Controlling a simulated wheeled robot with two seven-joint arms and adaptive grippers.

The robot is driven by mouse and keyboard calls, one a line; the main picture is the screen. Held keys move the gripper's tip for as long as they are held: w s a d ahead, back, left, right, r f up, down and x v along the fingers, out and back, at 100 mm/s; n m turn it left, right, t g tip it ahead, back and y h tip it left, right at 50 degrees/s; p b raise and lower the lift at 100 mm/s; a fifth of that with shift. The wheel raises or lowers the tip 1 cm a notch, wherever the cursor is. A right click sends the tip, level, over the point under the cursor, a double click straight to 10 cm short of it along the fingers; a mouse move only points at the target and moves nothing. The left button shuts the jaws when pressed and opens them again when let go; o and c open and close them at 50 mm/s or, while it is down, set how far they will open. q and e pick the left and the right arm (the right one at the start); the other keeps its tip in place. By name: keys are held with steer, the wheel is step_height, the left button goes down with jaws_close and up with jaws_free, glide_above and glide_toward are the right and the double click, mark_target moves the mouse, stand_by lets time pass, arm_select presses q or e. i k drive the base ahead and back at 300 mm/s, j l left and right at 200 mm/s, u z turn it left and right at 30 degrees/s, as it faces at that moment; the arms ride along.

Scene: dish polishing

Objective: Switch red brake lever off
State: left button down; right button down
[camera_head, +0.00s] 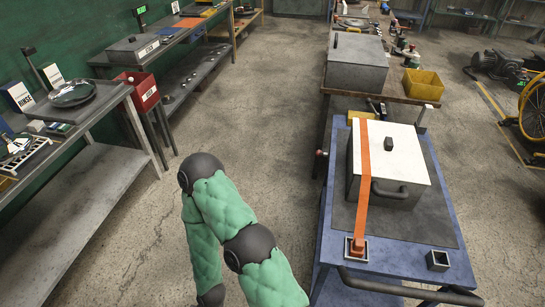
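A small red-tipped part (321,154) sticks out from the left side of a blue cart (452,222), near its far corner; it may be the brake lever, but it is too small to tell its position. The cart carries a grey box with a white lid (410,150), crossed by an orange strap (362,190). A dark handle bar (390,284) runs along the cart's near edge. One of my green-sleeved arms is bent in the lower middle, left of the cart and apart from it. Neither gripper can be made out in view.
A bench with a grey box (357,63) and a yellow bin (423,84) stands beyond the cart. Grey workbenches (92,107) with a red bin (140,90) line the left wall. A wheel and motor (501,66) stand at right. The middle floor (262,110) is clear.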

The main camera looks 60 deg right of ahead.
mark_target(318, 152)
steer(key=i+j, duration=0.15)
steer(key=i, duration=0.5)
steer(key=i+z, duration=0.25)
steer(key=z, duration=0.25)
steer(key=i+z, duration=0.25)
steer(key=z, duration=0.2)
steer(key=i+z, duration=0.2)
steer(key=z, duration=0.3)
steer(key=i+l+z, duration=0.15)
steer(key=i+z, duration=0.55)
steer(key=i, duration=0.15)
steer(key=i+z, duration=0.3)
steer(key=i+j, duration=0.05)
steer(key=i, duration=0.05)
